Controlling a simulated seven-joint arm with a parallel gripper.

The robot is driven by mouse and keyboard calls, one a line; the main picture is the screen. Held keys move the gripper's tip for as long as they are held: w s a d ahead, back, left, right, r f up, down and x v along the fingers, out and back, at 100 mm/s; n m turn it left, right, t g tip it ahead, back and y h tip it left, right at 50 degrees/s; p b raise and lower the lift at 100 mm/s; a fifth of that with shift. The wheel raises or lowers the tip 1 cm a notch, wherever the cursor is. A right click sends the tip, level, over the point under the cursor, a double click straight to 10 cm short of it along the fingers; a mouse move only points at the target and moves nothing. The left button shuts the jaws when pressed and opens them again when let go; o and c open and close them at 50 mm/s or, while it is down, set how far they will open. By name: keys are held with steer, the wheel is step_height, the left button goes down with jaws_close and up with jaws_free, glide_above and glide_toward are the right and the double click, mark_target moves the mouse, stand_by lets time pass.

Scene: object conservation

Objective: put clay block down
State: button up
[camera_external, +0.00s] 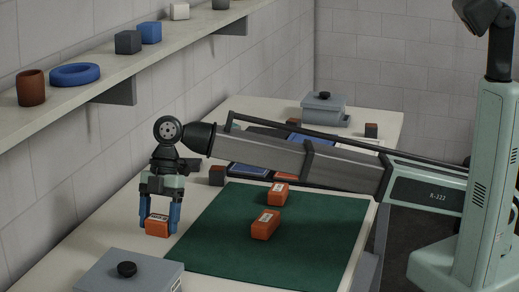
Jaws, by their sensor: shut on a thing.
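My gripper (160,217) has blue fingers and is shut on an orange clay block (157,227) with a pale label on top. It holds the block at the left edge of the green mat (325,255), over the pale table. I cannot tell whether the block touches the table. Two more orange labelled blocks lie on the mat: one near its middle (265,224) and one a little behind (278,194). A dark reddish block (216,175) sits behind the mat, partly near my arm.
A grey lidded box (130,272) with a black knob stands at the front left, close to my gripper. Another lidded box (323,108) is at the back, near a small dark block (371,130). A wall shelf (120,86) holds a cup, ring and cubes. The mat's front is clear.

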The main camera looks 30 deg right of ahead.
steer(key=shift+f, duration=4.35)
steer(key=shift+f, duration=0.1)
steer(key=o, duration=1.2)
steer(key=shift+c, duration=0.2)
steer(key=v, duration=1.2)
